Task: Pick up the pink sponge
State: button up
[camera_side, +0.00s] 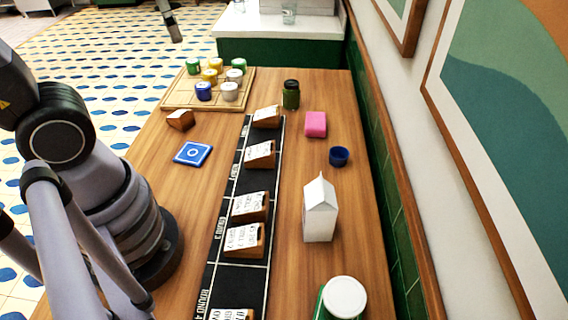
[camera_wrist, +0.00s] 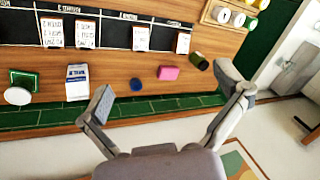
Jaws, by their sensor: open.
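The pink sponge (camera_side: 315,124) is a small block on the wooden table, right of the black strip and near the wall side. In the wrist view the sponge (camera_wrist: 168,73) lies ahead of my gripper (camera_wrist: 172,92), between the lines of its two spread fingers. My gripper is open and empty, and it stands apart from the sponge.
A dark green jar (camera_side: 291,95) and a blue cup (camera_side: 339,156) stand close to the sponge. A white carton (camera_side: 320,210) and a white-lidded green jar (camera_side: 343,298) are nearer. Wooden card holders line the black strip (camera_side: 231,277). A tray (camera_side: 178,98) holds several cans.

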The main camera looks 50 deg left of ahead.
aim_at(315, 124)
jog(key=w+a+f+m+y, duration=0.1)
jog(key=w+f+m+y, duration=0.4)
jog(key=w, duration=0.6)
jog(key=w+a+f+m+y, duration=0.1)
jog(key=w+f+m+y, duration=0.2)
jog(key=w+f+m, duration=0.6)
jog(key=w+d+f+m+t, duration=0.2)
jog(key=w+d+f+m, duration=0.1)
jog(key=f, duration=0.4)
jog(key=w+d+f+m+t+h, duration=0.1)
jog(key=w+d+f+m+t, duration=0.1)
jog(key=f, duration=0.4)
jog(key=w+d+f+m+t+h, duration=0.1)
jog(key=w+d+f+m+t, duration=0.2)
jog(key=f, duration=0.4)
jog(key=shift+w+d+f+m, duration=0.2)
jog(key=shift+w+m, duration=0.2)
jog(key=shift+m, duration=0.15)
jog(key=shift+w+d+f+m, duration=0.1)
jog(key=shift+w+d+m, duration=0.05)
jog(key=shift+w+m, duration=0.35)
jog(key=x, duration=0.6)
jog(key=shift+f, duration=0.15)
jog(key=x, duration=0.5)
jog(key=shift+a+f, duration=0.2)
jog(key=shift+a, duration=0.15)
jog(key=c, duration=1)
